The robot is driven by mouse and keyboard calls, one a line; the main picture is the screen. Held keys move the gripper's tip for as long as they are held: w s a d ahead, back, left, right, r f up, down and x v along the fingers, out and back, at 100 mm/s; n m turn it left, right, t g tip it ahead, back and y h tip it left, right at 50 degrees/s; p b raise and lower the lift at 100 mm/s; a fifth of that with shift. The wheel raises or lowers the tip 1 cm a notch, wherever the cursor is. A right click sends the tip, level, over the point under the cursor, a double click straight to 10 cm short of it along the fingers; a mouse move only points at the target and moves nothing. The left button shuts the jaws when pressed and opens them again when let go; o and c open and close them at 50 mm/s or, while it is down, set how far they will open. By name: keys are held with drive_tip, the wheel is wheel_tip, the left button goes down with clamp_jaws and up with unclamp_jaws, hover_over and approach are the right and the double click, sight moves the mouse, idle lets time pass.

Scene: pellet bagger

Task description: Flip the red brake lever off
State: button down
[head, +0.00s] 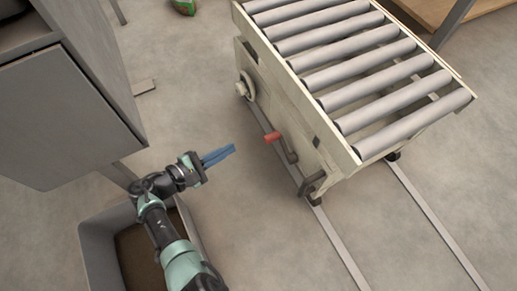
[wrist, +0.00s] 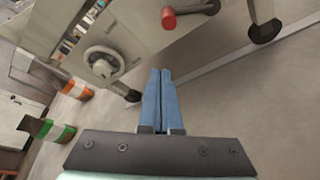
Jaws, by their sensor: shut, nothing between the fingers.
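The red brake lever (head: 271,137) sticks out from the near side of the roller cart (head: 283,107), low down, on a grey arm. In the wrist view its red end (wrist: 168,18) shows at the top, just beyond and slightly right of my fingertips. My gripper (head: 232,149) has blue fingers, pressed together and empty. In the head view the fingertips are left of the lever, with a clear gap between them. The wrist view also shows my gripper (wrist: 160,72) pointing toward the cart's side.
A grey bin (head: 98,244) stands under my arm at lower left, beside a grey cabinet (head: 67,105). The cart stands on floor rails (head: 429,221). A round handwheel (wrist: 103,64) is on its side. Orange (wrist: 78,89) and green (wrist: 52,130) striped objects show at left in the wrist view.

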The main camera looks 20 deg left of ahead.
drive_tip(key=shift+s+d+f+n, duration=0.1)
drive_tip(key=shift+s+f+n, duration=0.2)
drive_tip(key=shift+f, duration=0.35)
drive_tip(key=shift+w, duration=0.1)
drive_tip(key=b+x, duration=0.6)
drive_tip(key=x, duration=0.4)
drive_tip(key=shift+s+d+r, duration=0.3)
drive_tip(key=shift+r, duration=0.25)
drive_tip(key=shift+s+d+r, duration=0.35)
drive_tip(key=shift+r, duration=0.2)
drive_tip(key=shift+s+d+r, duration=0.3)
drive_tip(key=shift+r, duration=0.2)
